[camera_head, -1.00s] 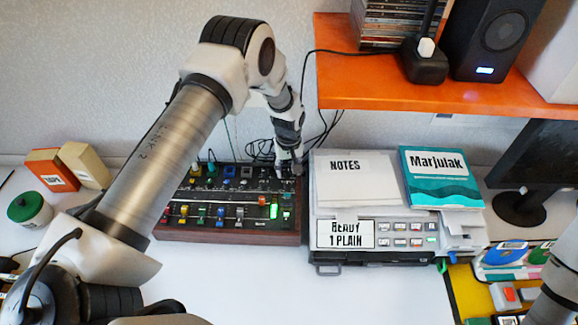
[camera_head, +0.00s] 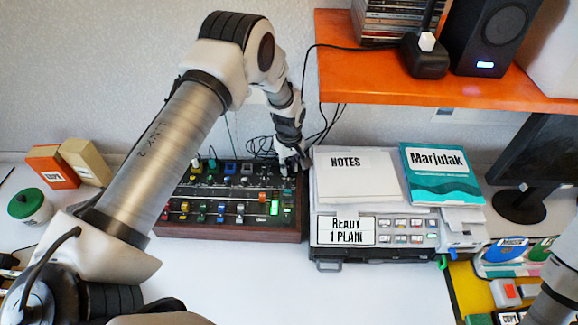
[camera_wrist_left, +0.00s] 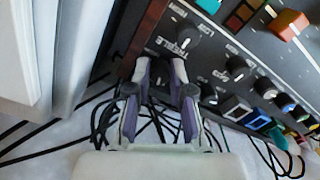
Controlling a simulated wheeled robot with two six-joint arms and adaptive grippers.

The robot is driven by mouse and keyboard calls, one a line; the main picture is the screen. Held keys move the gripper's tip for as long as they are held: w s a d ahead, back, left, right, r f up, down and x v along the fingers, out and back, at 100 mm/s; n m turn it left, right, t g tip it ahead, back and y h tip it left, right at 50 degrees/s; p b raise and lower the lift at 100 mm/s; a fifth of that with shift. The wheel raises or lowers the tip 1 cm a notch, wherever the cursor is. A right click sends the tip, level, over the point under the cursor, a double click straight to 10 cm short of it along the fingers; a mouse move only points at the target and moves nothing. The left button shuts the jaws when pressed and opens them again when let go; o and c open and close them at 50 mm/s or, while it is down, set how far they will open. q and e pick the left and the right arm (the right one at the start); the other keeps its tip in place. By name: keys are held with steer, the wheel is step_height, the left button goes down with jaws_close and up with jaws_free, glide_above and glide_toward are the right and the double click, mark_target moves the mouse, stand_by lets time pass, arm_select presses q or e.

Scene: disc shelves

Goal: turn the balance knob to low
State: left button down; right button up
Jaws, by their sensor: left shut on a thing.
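The dark mixer panel (camera_head: 245,224) with a wooden rim lies on the white table, left of the paper-covered machine. My left gripper (camera_head: 291,170) reaches down onto its back right corner. In the left wrist view the gripper (camera_wrist_left: 161,73) is shut on a small dark knob (camera_wrist_left: 160,78) near the panel's edge, mostly hidden between the fingers. Its label is not fully readable, so I cannot confirm it is the balance knob. A black knob labelled TREBLE (camera_wrist_left: 188,42) with a white pointer line stands just beside the fingertips. My right gripper is out of view.
Another black knob (camera_wrist_left: 237,67) and coloured buttons sit close to the fingers. Black cables lie behind the panel. The machine with NOTES papers (camera_head: 350,180) stands close on the right. An orange shelf (camera_head: 430,95) hangs above. The table's front is clear.

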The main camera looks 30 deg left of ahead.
arm_select(q)
steer(key=c, duration=1)
jaws_free()
steer(key=shift+f, duration=0.1)
steer(key=shift+c, duration=0.2)
